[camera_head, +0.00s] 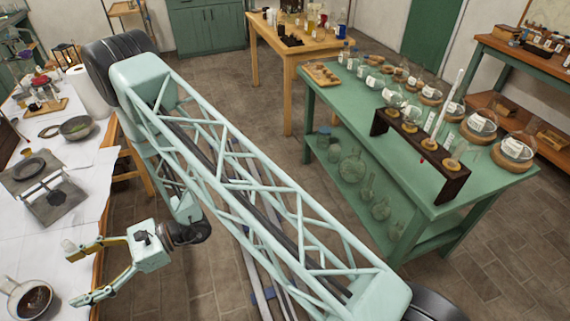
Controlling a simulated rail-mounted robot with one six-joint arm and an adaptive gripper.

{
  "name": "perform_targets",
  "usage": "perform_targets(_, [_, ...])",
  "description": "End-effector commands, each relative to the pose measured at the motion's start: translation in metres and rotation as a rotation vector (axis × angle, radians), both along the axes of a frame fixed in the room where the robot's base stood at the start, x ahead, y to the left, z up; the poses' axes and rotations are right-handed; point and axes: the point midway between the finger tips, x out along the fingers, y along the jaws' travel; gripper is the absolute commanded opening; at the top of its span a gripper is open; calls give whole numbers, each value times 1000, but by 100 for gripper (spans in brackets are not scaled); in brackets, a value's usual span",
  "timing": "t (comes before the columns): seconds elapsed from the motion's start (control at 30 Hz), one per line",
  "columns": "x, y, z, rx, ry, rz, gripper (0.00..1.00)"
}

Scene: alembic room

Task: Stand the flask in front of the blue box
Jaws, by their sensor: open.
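My gripper (75,273) is at the lower left over the white-covered table, its two fingers spread wide, with nothing visibly held between them. Several round glass flasks with white labels stand on cork rings on the green table, among them one at the near right corner (516,149) and one behind it (481,123). More clear flasks (352,168) stand on that table's lower shelf. I cannot tell which flask the task means. My gripper is far from all of these flasks. I cannot make out a blue box in this view.
A dark wooden rack (420,155) edges the green table (455,195). Bare floor and rails lie between the tables.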

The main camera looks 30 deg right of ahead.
Motion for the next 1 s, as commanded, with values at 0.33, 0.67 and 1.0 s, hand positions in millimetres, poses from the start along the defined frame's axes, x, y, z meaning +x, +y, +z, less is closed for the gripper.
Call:
perform_targets(0.33, [-7,-5,45,1,-49,65,71])
perform_targets(0.67, [-28,-19,108,-9,-128,173,71])
perform_targets(1.0, [-54,-41,164,-39,-220,281,71])
